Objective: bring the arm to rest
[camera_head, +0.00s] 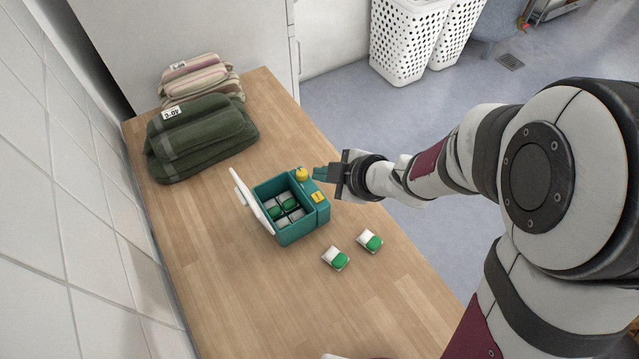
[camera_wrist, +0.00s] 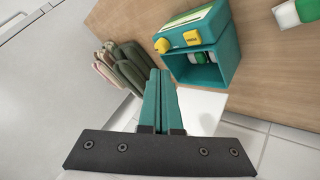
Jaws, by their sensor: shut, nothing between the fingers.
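My gripper (camera_head: 318,174) is in the head view, at the right side of the teal box and close to its yellow knob. Whether the fingers touch the box, I cannot tell. In the wrist view the two teal fingers (camera_wrist: 159,85) lie together, shut and empty. The teal box (camera_head: 291,232) stands on the wooden counter with its white lid (camera_head: 252,201) open to the left. Several green-and-white pieces lie in its compartments. The box also shows in the wrist view (camera_wrist: 225,60), beyond the fingers and to the right.
Two green-and-white pods (camera_head: 335,258) (camera_head: 370,241) lie on the counter (camera_head: 215,260) in front of the box. Folded green towels (camera_head: 200,137) and beige towels (camera_head: 200,80) are at the back left. A tiled wall (camera_head: 75,200) borders the left. White baskets (camera_head: 408,38) stand on the floor behind.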

